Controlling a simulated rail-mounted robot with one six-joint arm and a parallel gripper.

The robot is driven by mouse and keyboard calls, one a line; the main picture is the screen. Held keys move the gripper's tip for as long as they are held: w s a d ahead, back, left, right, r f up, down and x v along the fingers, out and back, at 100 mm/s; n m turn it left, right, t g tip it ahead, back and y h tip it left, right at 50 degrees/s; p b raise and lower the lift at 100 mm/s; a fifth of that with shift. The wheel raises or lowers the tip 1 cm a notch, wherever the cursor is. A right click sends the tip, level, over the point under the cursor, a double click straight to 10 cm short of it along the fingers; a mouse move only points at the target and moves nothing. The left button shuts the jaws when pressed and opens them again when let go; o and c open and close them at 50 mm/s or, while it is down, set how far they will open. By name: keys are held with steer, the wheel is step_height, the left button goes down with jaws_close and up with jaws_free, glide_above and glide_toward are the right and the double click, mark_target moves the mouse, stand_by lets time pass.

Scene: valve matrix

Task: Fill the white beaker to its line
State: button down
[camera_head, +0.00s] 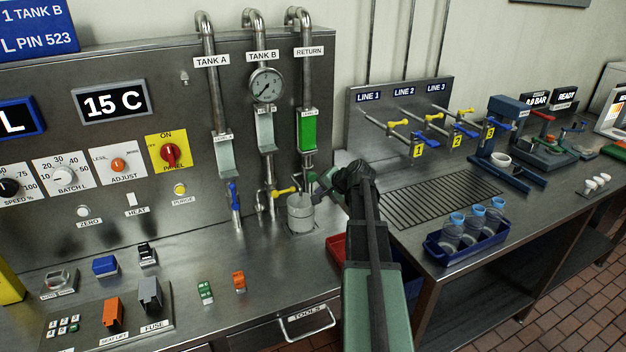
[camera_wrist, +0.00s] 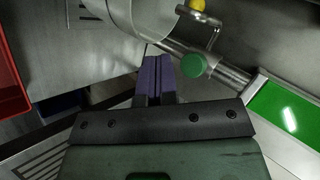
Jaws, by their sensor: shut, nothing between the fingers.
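A pale grey-white beaker (camera_head: 300,214) stands upright on the left bench under the pipes of TANK B and RETURN. Its curved wall also shows at the top of the wrist view (camera_wrist: 150,14). Its fill line and the level inside cannot be made out. A white cup (camera_head: 500,160) stands on a blue stand on the right bench. My gripper (camera_wrist: 157,62) is shut and empty, its purple fingertips together close to the beaker and a round green knob (camera_wrist: 194,65) on a pipe. In the head view my wrist is right of the beaker and the fingertips are hard to see.
A yellow handle (camera_head: 285,190) and a blue handle (camera_head: 235,196) sit on the pipes left of the beaker. A green gauge (camera_head: 309,130) is on the RETURN pipe. A red tray (camera_head: 337,250) lies near my arm. A blue crate (camera_head: 462,258) holds bottles.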

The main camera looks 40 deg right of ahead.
mark_target(312, 177)
steer(key=shift+w+d, duration=0.25)
steer(key=shift+w, duration=0.7)
steer(key=shift+w+d, duration=0.2)
steer(key=shift+w, duration=0.7)
stand_by(0.5)
steer(key=shift+w+d, duration=0.1)
steer(key=shift+w, duration=0.3)
steer(key=shift+w+d, duration=0.15)
steer(key=shift+w, duration=0.45)
stand_by(4.7)
